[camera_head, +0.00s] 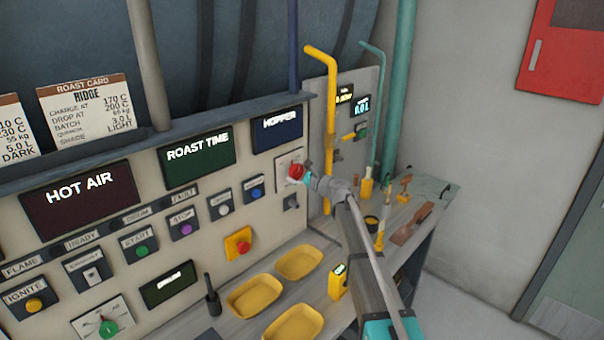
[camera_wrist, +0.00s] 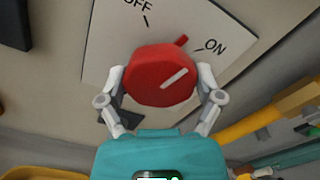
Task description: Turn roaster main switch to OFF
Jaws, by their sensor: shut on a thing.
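The roaster main switch is a red round knob (camera_wrist: 150,64) on a pale plate (camera_wrist: 103,40) in the wrist view. The plate carries an OFF label (camera_wrist: 138,6) at its top and an ON label (camera_wrist: 214,47) at its right. The knob's white line slants up and right, toward the ON side. My gripper (camera_wrist: 161,80) is shut on the knob, with one finger on each side. In the head view the red knob (camera_head: 295,172) sits below the HOPPER display, with my gripper (camera_head: 309,178) at its right, and the labels there are too small to read.
A red stop button on a yellow plate (camera_head: 238,243) is below left of the switch. Yellow trays (camera_head: 299,262) lie on the bench below. A yellow pipe (camera_head: 328,120) rises just right of the switch. A yellow device (camera_head: 338,282) stands beside my arm.

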